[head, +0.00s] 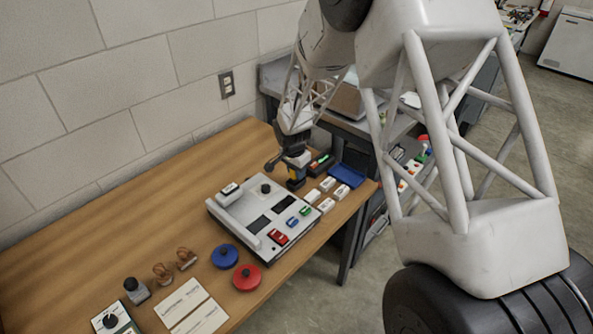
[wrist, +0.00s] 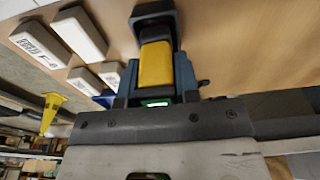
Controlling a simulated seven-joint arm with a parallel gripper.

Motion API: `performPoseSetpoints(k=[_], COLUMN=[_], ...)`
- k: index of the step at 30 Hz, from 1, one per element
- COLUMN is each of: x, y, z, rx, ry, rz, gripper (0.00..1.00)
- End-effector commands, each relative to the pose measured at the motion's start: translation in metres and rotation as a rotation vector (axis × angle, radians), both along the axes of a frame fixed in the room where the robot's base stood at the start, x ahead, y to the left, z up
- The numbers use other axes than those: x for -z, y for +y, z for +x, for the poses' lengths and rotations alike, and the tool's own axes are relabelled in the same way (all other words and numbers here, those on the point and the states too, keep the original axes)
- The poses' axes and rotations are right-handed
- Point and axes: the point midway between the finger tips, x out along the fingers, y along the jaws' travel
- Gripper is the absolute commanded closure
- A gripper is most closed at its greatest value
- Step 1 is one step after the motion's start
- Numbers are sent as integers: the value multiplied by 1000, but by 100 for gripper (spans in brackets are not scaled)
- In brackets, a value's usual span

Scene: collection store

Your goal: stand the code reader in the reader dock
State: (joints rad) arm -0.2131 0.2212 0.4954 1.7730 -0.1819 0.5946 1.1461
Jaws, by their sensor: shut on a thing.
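The code reader (wrist: 155,62), yellow in the middle with a dark blue-black end, is between the fingers of my gripper (wrist: 154,84) in the wrist view. A small green light shows near its base. In the head view my gripper (head: 297,161) points down at the far end of the wooden table, shut on the reader (head: 296,180). The reader's dark lower end is at or just above the table, behind the grey console; I cannot tell if it touches. I cannot surely pick out the reader dock.
The grey console (head: 230,222) carries several small coloured pieces. White labelled blocks (head: 327,184) and a blue tray (head: 346,175) lie right of the gripper. Blue (head: 225,256) and red (head: 247,277) round pieces and stamps sit nearer. The table's left part is clear.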

Motion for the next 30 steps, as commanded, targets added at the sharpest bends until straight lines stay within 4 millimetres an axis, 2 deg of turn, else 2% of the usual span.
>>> performPoseSetpoints(k=[24, 25, 26, 27, 30], x=[11, 11, 11, 11, 11], y=[0, 0, 0, 0, 0], z=[0, 0, 0, 0, 0], rx=[0, 0, 0, 0, 0], ry=[0, 0, 0, 0, 0], rz=[0, 0, 0, 0, 0], gripper=[86, 68, 63, 60, 60])
